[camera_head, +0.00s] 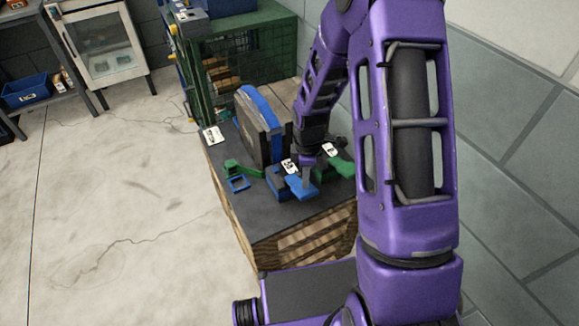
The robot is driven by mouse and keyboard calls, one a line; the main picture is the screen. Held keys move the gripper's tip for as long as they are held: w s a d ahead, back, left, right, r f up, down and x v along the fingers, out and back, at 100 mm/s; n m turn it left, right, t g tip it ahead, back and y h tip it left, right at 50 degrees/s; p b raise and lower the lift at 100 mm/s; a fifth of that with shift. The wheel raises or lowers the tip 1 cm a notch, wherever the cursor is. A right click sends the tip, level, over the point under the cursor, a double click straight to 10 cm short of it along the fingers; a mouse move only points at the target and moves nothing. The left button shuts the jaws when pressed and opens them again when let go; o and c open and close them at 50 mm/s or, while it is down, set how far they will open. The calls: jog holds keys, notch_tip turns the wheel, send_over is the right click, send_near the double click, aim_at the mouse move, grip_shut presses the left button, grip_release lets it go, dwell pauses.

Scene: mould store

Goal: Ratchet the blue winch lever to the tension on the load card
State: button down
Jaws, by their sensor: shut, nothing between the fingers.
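The blue winch lever (301,188) lies low at the front of a dark-topped bench, its flat end pointing toward the front right. A small white label (290,166) with dark marks sits by its base. A white card (212,135) stands at the bench's left back edge; it may be the load card, but its print is too small to read. My gripper (309,160) is shut and empty, pointing down just behind the blue lever. The arm hides part of it, and I cannot tell whether it touches the lever.
A green lever (341,165) with a white label is close on the right. A large grey disc with a blue band (262,122) stands behind. A green mesh cage (222,62) is at the back; the left floor is clear.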

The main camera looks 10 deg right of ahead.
aim_at(304, 191)
jog(key=shift+f+b, duration=2.05)
jog(key=shift+f, duration=0.85)
notch_tip(304, 191, up, 6)
jog(key=p, duration=0.4)
jog(key=shift+p, duration=0.4)
jog(key=shift+f, duration=0.1)
